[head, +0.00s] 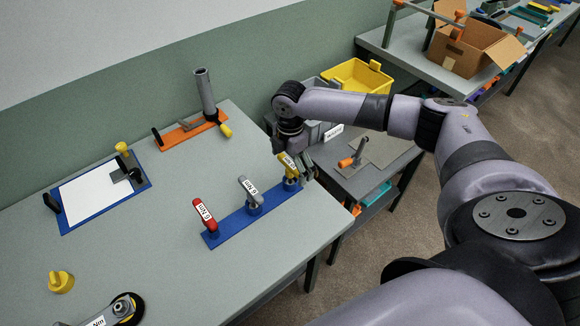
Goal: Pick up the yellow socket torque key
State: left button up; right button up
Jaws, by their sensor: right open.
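The yellow socket torque key (286,162) stands upright at the right end of a blue rack (233,227) on the table. It has a white label on its handle. My right gripper (302,170) is right at this key, with its fingers beside the yellow handle, and it is open. The gripper partly hides the key, so I cannot tell whether the fingers touch it. A grey key (250,191) and a red key (204,213) stand in the same rack to its left. My left gripper is not in view.
A blue board with white paper (98,193) and an orange fixture (190,133) lie farther back. A yellow knob (61,282) and a labelled round tool (122,308) are at front left. A grey side table (372,150) and yellow bin (357,77) are beyond.

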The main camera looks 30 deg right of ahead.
jog(key=shift+r, duration=0.1)
jog(key=c, duration=1.2)
